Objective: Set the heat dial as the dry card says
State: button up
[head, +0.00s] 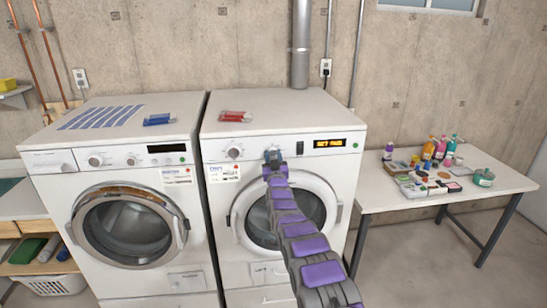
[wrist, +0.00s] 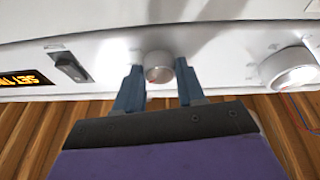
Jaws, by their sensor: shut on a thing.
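The right-hand machine (head: 207,192) has two dials on its front panel. The larger dial (head: 234,153) is on the left and also shows at the right of the wrist view (wrist: 290,68). The smaller dial (wrist: 158,68) is between the fingers of my gripper (wrist: 159,75), which is shut on it. In the head view my gripper (head: 273,160) hides most of that dial. I cannot tell its setting or read its marks. A white card (head: 224,173) with a blue heading is below the larger dial; its small print is not clearly legible. An orange display (head: 329,143) begins with "SET".
A rocker switch (wrist: 72,67) sits beside the small dial. Another machine (head: 122,220) stands close on the left. A red item (head: 235,117) lies on the right machine's top. A table (head: 400,201) with bottles and small items stands at the right, with free floor before it.

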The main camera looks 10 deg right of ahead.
jog(key=m+h, duration=0.1)
jog(key=m, duration=0.2)
jog(key=m+h, duration=0.1)
jog(key=m, duration=0.2)
jog(key=shift+a+f+g+p, duration=0.1)
jog(key=shift+a+g+p, duration=0.1)
jog(key=shift+g+p, duration=0.15)
jog(key=m+h, duration=0.1)
jog(key=m, duration=0.1)
jog(key=m+g+h+p, duration=0.1)
jog(key=m, duration=0.2)
jog(key=shift+a+r+m, duration=0.1)
jog(key=shift+r+m, duration=0.1)
jog(key=shift+m, duration=0.1)
jog(key=m+g+p, duration=0.1)
jog(key=m, duration=0.3)
jog(key=shift+r+p, duration=0.1)
jog(key=shift+p, duration=0.25)
jog(key=shift+m+g+p, duration=0.75)
jog(key=shift+m+p, duration=0.3)
jog(key=shift+m, duration=0.95)
jog(key=o, duration=1)
jog(key=shift+w, duration=0.1)
jog(key=shift+o, duration=0.2)
jog(key=shift+h, duration=0.4)
